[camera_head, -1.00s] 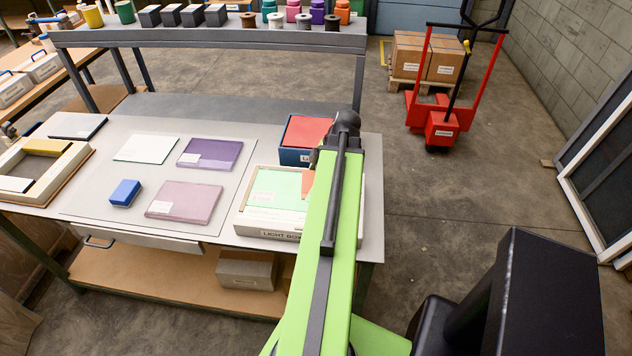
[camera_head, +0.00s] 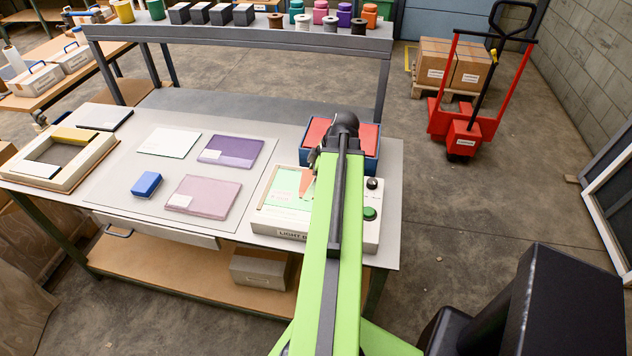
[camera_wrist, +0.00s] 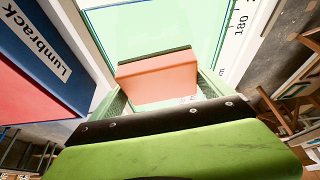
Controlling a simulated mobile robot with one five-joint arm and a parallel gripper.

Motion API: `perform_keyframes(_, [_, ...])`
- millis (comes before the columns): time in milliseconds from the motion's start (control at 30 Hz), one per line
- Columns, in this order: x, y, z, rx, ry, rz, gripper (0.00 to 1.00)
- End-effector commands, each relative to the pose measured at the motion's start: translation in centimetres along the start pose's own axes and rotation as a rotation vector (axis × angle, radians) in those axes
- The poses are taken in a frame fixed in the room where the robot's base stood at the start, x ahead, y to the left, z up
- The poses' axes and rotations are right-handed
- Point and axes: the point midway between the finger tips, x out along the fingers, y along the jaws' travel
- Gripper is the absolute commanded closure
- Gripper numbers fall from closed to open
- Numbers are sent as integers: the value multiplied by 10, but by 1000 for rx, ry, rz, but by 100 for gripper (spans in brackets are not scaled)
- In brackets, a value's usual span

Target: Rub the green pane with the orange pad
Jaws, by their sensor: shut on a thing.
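The orange pad (camera_wrist: 158,78) is gripped between the two fingers of my gripper (camera_wrist: 162,88) in the wrist view. In the head view the orange pad (camera_head: 306,184) shows beside my arm, over the right part of the green pane. The green pane (camera_head: 283,184) lies in the frame of the light box (camera_head: 278,222). In the wrist view the green pane (camera_wrist: 150,30) spreads behind and beneath the pad. I cannot tell whether the pad touches it. My arm hides part of the pane and light box.
A blue box with red contents (camera_head: 368,145) stands just behind the light box. A green button (camera_head: 370,214) and a black knob (camera_head: 372,183) are on its right. Purple (camera_head: 230,150), pink (camera_head: 203,197) and pale (camera_head: 168,142) panes and a blue block (camera_head: 146,184) lie left.

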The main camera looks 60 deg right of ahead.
Motion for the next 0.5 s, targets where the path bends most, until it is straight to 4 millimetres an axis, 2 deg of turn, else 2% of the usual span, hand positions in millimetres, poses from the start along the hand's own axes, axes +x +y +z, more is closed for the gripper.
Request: perform_keyframes(500, [14, 4, -36, -2, 1, 1, 53])
